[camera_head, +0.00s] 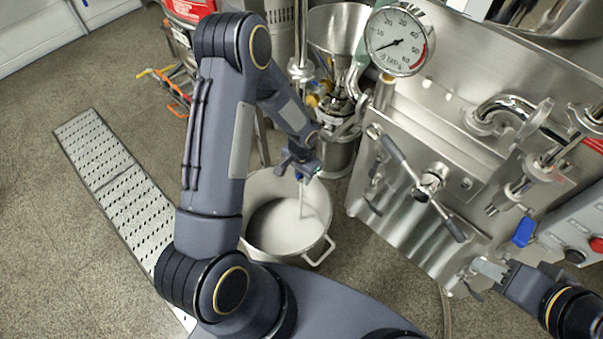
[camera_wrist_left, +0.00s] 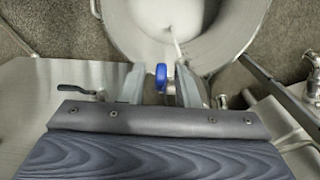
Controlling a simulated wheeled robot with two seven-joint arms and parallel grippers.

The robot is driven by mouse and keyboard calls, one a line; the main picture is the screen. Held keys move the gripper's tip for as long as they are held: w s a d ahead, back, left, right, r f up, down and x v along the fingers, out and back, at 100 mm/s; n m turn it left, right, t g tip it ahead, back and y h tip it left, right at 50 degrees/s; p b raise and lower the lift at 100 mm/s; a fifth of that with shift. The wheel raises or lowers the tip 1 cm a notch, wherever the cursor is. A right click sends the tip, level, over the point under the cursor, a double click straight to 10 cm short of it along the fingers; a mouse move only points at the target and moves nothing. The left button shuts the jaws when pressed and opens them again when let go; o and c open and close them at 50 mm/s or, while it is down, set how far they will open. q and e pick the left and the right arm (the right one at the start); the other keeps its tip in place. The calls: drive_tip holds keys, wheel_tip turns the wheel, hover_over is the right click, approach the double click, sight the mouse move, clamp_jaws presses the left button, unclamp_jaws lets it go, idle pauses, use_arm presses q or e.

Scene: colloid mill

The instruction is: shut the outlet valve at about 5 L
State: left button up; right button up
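A steel pot (camera_head: 325,248) stands on the floor below the mill's outlet, with whitish liquid (camera_head: 280,226) in it. A thin white stream (camera_head: 301,205) runs down into the pot; it also shows in the left wrist view (camera_wrist_left: 176,42). My left gripper (camera_head: 298,168) is at the outlet above the pot. In the left wrist view, the blue valve handle (camera_wrist_left: 162,77) sits between my left gripper's (camera_wrist_left: 160,85) two spread fingers, with gaps beside it. The valve body is mostly hidden. My right gripper (camera_head: 488,268) is at the steel panel's lower right corner; its finger gap is unclear. I see no volume marks.
The mill's steel panel (camera_head: 400,220) with a crossed handwheel (camera_head: 430,185) stands right of the pot. A dial gauge (camera_head: 396,41) is above. A blue-handled part (camera_head: 524,232) is near my right arm. A floor grate (camera_head: 105,165) lies left; the floor there is clear.

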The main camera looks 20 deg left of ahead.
use_arm(q)
clamp_jaws()
drive_tip(key=shift+s+f+b, duration=0.1)
drive_tip(key=shift+f+b, duration=0.2)
drive_tip(key=shift+b, duration=0.4)
drive_tip(key=shift+s+a+f+t+h+b, duration=0.15)
drive_tip(key=shift+s+f+t+h+b, duration=0.45)
drive_tip(key=shift+t+b, duration=1.75)
drive_tip(key=shift+s+a+f+t+h+b, duration=0.15)
drive_tip(key=shift+f+t+h+b, duration=0.5)
drive_tip(key=shift+b, duration=3.55)
drive_tip(key=shift+s+a+f+t+h+b, duration=0.25)
drive_tip(key=shift+f+t+b, duration=0.9)
drive_tip(key=shift+b, duration=2.1)
drive_tip(key=shift+s+d+r, duration=0.15)
drive_tip(key=shift+r, duration=0.05)
drive_tip(key=shift+o, duration=0.5)
unclamp_jaws()
drive_tip(key=shift+r, duration=0.1)
